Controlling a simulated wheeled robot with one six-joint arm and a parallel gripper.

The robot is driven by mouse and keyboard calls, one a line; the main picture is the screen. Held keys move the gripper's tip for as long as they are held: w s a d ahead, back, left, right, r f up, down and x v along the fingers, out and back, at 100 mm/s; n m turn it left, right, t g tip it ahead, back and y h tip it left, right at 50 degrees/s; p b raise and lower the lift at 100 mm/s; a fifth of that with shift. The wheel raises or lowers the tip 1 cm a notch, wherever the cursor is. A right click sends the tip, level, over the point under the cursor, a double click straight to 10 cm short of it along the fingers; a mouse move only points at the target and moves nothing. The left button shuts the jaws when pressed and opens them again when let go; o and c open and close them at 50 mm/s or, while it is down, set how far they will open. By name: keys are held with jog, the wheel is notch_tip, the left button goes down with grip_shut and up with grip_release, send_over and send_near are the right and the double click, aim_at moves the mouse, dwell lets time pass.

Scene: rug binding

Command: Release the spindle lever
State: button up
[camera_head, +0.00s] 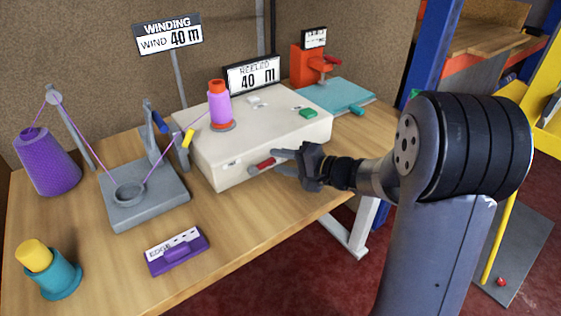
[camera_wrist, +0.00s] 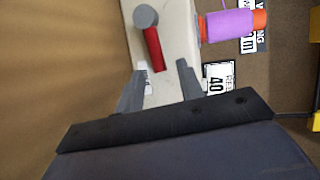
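The cream winding machine (camera_head: 215,155) sits on the wooden bench, with a purple-wound spool (camera_head: 219,105) upright on top. The red spindle lever (camera_head: 262,165) is on its front side. In the wrist view the red lever (camera_wrist: 154,48) runs from a round grey hub (camera_wrist: 145,17) toward my fingers. My gripper (camera_head: 279,163) is at the lever's free end. In the wrist view my gripper (camera_wrist: 162,67) is open, with one finger to each side of the lever's end. I cannot tell whether either finger touches it.
A display (camera_head: 252,75) reads 40 m; a sign (camera_head: 168,35) says wind 40 m. Purple thread runs from a cone (camera_head: 47,165) past a grey stand (camera_head: 145,200) to the spool. A purple block (camera_head: 177,252) and teal cup (camera_head: 58,280) stand in front.

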jog(key=shift+w+a+f, duration=0.1)
jog(key=shift+w+a, duration=0.1)
jog(key=shift+a, duration=0.1)
jog(key=shift+c, duration=0.3)
grip_shut()
